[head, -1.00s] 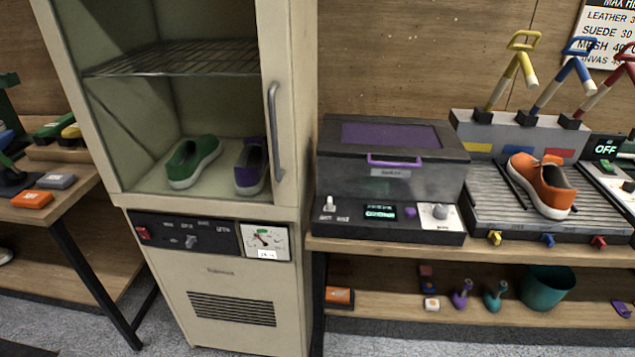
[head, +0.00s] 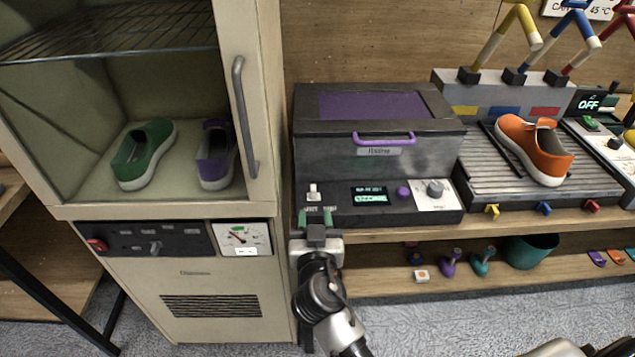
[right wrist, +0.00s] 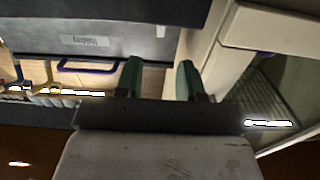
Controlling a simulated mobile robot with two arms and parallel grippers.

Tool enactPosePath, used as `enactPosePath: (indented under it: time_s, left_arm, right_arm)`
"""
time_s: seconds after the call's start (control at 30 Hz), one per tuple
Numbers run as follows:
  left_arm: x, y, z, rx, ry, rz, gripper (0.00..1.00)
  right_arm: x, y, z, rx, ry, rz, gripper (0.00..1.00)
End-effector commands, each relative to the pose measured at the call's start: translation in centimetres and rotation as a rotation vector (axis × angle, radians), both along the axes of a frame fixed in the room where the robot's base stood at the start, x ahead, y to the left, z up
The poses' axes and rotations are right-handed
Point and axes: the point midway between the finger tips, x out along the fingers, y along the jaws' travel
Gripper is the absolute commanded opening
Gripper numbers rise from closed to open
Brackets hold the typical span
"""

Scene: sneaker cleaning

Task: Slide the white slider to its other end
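The white slider (head: 313,190) is a small upright knob at the left end of the dark control panel (head: 447,217) on the purple-lidded box (head: 317,155). In the head view my right gripper (head: 315,217) is just in front of and below the slider, apart from it. Its two green fingers stand apart with nothing between them; the right wrist view also shows this gap (right wrist: 159,78). A small pale spot sits on the grey box there, but I cannot tell if it is the slider. My left gripper is not in view.
A tall cream cabinet (head: 190,290) with green and purple shoes stands close on the left. The box has a purple handle (head: 384,138), a purple button (head: 403,193) and a grey knob (head: 435,188). An orange shoe (head: 535,150) sits on a ribbed tray to the right.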

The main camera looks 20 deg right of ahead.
Motion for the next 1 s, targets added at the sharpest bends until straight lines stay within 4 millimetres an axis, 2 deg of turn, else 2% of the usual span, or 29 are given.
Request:
enactPosePath:
  time_s: [0.13,0.3,0.5,0.7,0.93,1.0]
  left_arm:
    - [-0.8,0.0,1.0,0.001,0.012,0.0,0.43]
    - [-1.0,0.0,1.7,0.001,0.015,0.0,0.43]
    - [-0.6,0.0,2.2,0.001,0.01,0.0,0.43]
    - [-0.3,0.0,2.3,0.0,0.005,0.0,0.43]
    - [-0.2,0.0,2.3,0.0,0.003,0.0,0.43]
    - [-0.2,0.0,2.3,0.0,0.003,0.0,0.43]
  right_arm:
    - [2.6,-0.8,0.3,-0.005,0.001,-0.001,0.38]
    - [5.8,-1.7,0.2,-0.006,0.002,0.001,0.38]
    - [8.4,-2.4,0.0,-0.004,0.003,0.001,0.38]
    - [9.4,-2.7,-0.1,-0.002,0.004,0.0,0.38]
    - [9.4,-2.8,-0.1,-0.002,0.004,0.001,0.38]
    - [9.4,-2.7,-0.1,-0.002,0.004,0.001,0.29]
